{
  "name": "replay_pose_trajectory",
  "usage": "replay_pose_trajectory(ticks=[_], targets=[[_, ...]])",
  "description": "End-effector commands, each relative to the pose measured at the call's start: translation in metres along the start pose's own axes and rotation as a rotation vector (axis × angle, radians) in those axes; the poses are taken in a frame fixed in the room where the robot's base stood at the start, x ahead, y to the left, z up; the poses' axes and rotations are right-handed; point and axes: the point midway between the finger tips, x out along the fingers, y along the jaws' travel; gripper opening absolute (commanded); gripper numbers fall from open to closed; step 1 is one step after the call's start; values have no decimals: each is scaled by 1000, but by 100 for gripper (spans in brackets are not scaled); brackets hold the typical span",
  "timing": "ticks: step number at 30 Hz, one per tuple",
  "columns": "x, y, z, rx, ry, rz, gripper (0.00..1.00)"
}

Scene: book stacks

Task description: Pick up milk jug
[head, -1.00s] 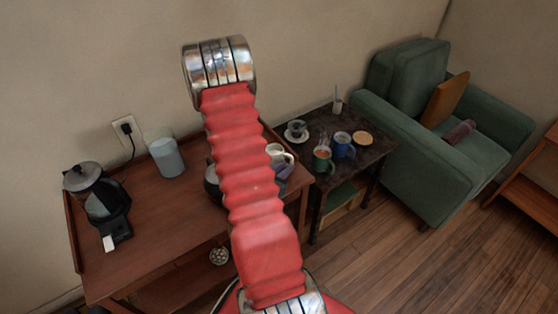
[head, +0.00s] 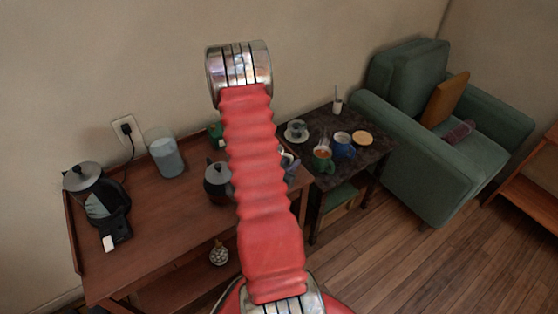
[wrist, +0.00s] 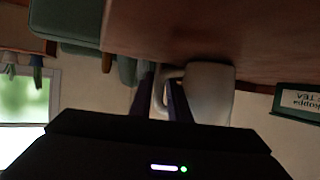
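The milk jug (wrist: 210,92) is a plain white vessel with a loop handle, close in front of my gripper in the wrist view, which looks upside down. My gripper (wrist: 161,88) has its two dark fingers apart, with the jug's handle between them. I cannot tell whether either finger touches it. In the head view a small pale part of the jug (head: 286,158) shows at the right end of the wooden table, mostly hidden by my red arm. The jug appears to stand on the table.
A dark side table (head: 345,178) with mugs (head: 342,146) stands right, before a green armchair (head: 440,165).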

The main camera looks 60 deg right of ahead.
Motion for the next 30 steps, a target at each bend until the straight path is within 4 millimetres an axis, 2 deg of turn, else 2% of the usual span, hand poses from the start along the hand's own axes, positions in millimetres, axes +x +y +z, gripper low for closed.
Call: replay_pose_trajectory(ticks=[5, 12, 30], targets=[[0, 0, 0, 0, 0, 0, 15], [0, 0, 0, 0, 0, 0, 0], [0, 0, -1, 1, 1, 0, 0]])
